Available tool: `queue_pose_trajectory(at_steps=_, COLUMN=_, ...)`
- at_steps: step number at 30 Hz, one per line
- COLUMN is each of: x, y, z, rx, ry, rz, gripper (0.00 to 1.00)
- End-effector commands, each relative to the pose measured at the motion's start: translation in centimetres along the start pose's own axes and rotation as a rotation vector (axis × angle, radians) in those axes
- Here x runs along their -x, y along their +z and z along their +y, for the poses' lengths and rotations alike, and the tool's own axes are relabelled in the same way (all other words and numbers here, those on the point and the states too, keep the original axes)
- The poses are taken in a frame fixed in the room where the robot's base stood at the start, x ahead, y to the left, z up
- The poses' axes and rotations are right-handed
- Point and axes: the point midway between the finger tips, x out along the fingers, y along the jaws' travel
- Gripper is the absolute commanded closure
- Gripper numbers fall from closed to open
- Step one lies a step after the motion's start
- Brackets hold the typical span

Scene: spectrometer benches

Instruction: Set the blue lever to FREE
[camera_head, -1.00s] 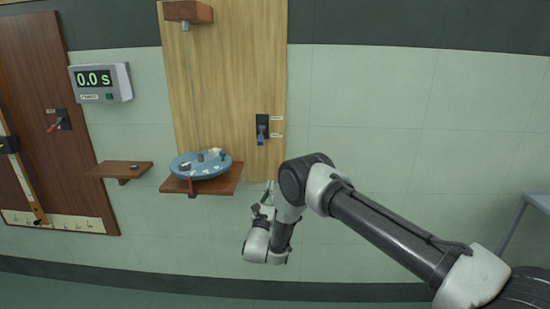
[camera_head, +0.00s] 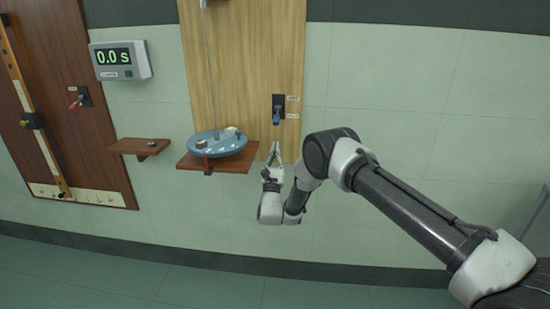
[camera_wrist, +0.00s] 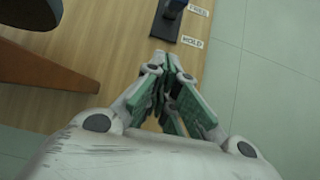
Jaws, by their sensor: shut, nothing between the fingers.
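The blue lever (camera_head: 276,119) is on a black plate (camera_head: 279,101) on the pale wooden board, with its handle pointing down. Two small labels sit right of the plate. In the wrist view the plate (camera_wrist: 165,27) is at the top, with the FREE label (camera_wrist: 199,10) above the HOLD label (camera_wrist: 192,42). The blue lever (camera_wrist: 176,4) is partly cut off there. My gripper (camera_head: 273,146) is shut and empty, just below the lever and apart from it. Its green-padded fingers (camera_wrist: 163,72) point up toward the plate.
A wooden shelf (camera_head: 232,162) with a round blue disc (camera_head: 205,149) is left of my gripper. Further left are a small shelf (camera_head: 139,147), a timer reading 0.0 s (camera_head: 121,60) and a red lever (camera_head: 76,103). The tiled wall (camera_head: 390,105) on the right is bare.

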Motion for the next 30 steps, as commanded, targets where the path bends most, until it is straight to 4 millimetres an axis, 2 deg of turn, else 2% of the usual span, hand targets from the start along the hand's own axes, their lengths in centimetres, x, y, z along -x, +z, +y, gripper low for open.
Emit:
queue_pose_trajectory(at_steps=3, x=-2.8, y=0.1, z=-0.1, rx=-0.001, ry=-0.002, rz=-0.004, gripper=1.00)
queue_pose_trajectory(at_steps=7, x=-5.2, y=0.3, z=-0.1, rx=0.000, ry=-0.002, rz=-0.003, gripper=1.00)
queue_pose_trajectory(at_steps=9, x=-5.3, y=1.6, z=0.1, rx=0.000, ry=0.000, rz=0.000, gripper=1.00)
queue_pose_trajectory(at_steps=15, x=-5.6, y=3.5, z=0.0, rx=-0.001, ry=0.000, rz=-0.001, gripper=1.00)
queue_pose_trajectory(at_steps=30, x=-5.7, y=4.0, z=0.2, rx=0.000, ry=0.000, rz=0.008, gripper=1.00)
